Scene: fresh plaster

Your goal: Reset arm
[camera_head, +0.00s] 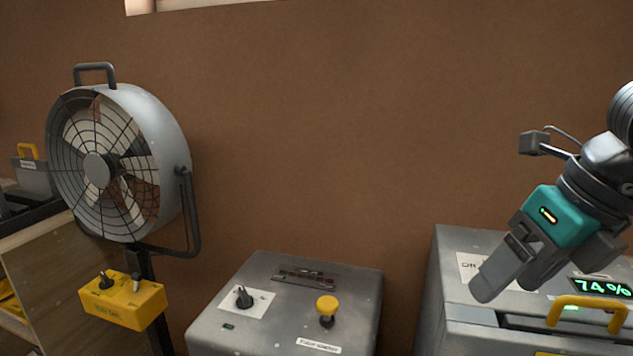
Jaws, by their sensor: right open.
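My right gripper (508,275) hangs at the right of the head view, its arm coming in from the right edge. It is grey with a teal body, points down and left, and is open with nothing seen between its fingers. It appears in front of a grey metal machine (454,276) with a green 74 % display (603,288) and a yellow handle (588,303). I cannot tell how far it is from the machine. My left gripper is not in view.
A large caged fan (97,168) stands at the left with a yellow switch box (123,302) below it. A grey control box (352,290) with a yellow knob (327,306) and a black switch (244,297) stands in the middle. The brown wall (330,130) behind is bare.

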